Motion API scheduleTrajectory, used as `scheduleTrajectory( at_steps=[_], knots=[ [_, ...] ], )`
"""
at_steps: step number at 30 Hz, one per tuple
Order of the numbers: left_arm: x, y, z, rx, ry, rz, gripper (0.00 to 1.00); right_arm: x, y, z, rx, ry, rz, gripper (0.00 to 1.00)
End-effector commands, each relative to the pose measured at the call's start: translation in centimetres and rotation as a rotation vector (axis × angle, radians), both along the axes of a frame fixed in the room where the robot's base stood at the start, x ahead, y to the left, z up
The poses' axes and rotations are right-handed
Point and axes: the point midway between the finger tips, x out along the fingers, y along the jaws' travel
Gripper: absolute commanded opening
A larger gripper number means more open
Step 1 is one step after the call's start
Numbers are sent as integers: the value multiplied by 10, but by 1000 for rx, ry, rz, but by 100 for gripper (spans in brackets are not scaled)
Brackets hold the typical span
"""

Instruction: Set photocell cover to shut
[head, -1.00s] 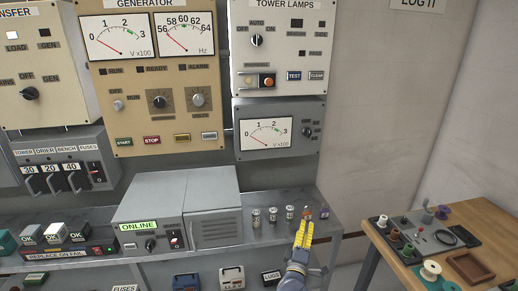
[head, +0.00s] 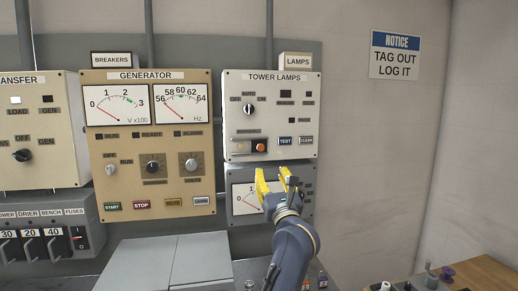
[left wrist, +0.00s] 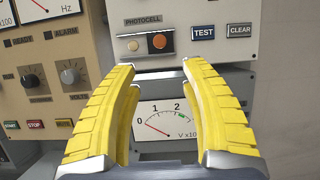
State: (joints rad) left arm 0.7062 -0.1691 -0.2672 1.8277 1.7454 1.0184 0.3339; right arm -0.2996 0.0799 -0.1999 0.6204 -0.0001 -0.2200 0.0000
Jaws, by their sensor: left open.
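The photocell (left wrist: 147,44) is on the tower lamps panel (head: 271,91), under a label in the left wrist view. A pale round cell (left wrist: 133,46) shows uncovered at its left. The dark cover with an orange-brown knob (left wrist: 159,41) sits at its right; the knob also shows in the head view (head: 260,147). My left gripper (head: 273,171) is open and empty. Its yellow fingertips (left wrist: 160,66) point at the panel, just below the photocell, apart from the knob. My right gripper is not in view.
TEST (left wrist: 203,33) and CLEAR (left wrist: 239,30) buttons lie right of the knob. A voltmeter panel (head: 235,178) is below, partly hidden by my fingers. The generator panel (head: 152,185) with knobs and buttons stands left. The wall to the right is bare except for a notice (head: 397,54).

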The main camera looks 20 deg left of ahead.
Motion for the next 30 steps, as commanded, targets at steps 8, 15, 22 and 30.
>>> scheduleTrajectory(
  at_steps=[8,15,22,30],
  knots=[
    [40,23,20,4,0,5,45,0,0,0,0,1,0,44],
    [76,43,36,6,1,5,45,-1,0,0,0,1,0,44],
    [103,58,49,4,1,4,45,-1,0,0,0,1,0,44],
    [121,68,57,5,1,4,45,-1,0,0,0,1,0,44]
  ],
)
